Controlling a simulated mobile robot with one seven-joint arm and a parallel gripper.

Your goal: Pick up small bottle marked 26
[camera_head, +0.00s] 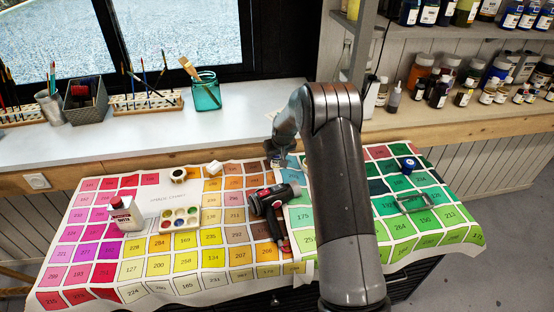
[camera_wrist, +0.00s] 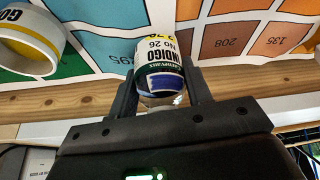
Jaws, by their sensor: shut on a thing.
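The small bottle (camera_wrist: 160,62) has a white label reading "INDIGO No 26" and a dark blue band. In the wrist view it sits between the two dark fingers of my gripper (camera_wrist: 163,82), which are shut on it. The bottle is over the table's wooden edge and the colour chart cloth; I cannot tell whether it still touches the surface. In the head view my gripper (camera_head: 278,155) is at the chart's back edge, and the bottle is mostly hidden there.
A white round item (camera_wrist: 30,42) with "GO" on it lies to the left in the wrist view. A teal jar (camera_head: 205,95) stands on the sill.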

